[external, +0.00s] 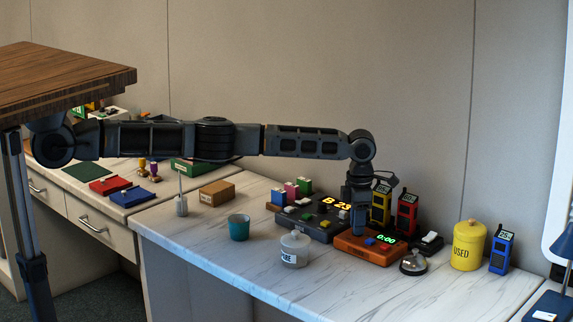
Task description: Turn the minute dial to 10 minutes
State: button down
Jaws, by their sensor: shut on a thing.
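An orange timer box (375,258) stands on the marble-look counter, with a lit green display reading 0:00 (386,239). A small blue button or knob (369,241) shows on its top. My gripper (357,232) points straight down at the left rear part of the timer box. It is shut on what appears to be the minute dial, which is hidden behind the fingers. The dial's pointer and marks cannot be made out.
A dark device (322,232) with a lit "B 23" display stands close left. Yellow (381,204) and red (406,212) handhelds stand behind. A bell (413,264), a lidded glass jar (294,250), a teal cup (239,228) and a yellow canister (467,246) surround it.

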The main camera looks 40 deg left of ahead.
jog(key=m+b, duration=0.1)
jog(key=m, duration=0.4)
jog(key=shift+w+r+m, duration=0.1)
jog(key=shift+m, duration=2.5)
jog(key=shift+r, duration=0.1)
jog(key=c, duration=0.8)
grip_release()
jog(key=shift+c, duration=0.2)
notch_tip(320, 180, up, 8)
jog(key=shift+f+p, duration=0.2)
jog(key=shift+p, duration=0.15)
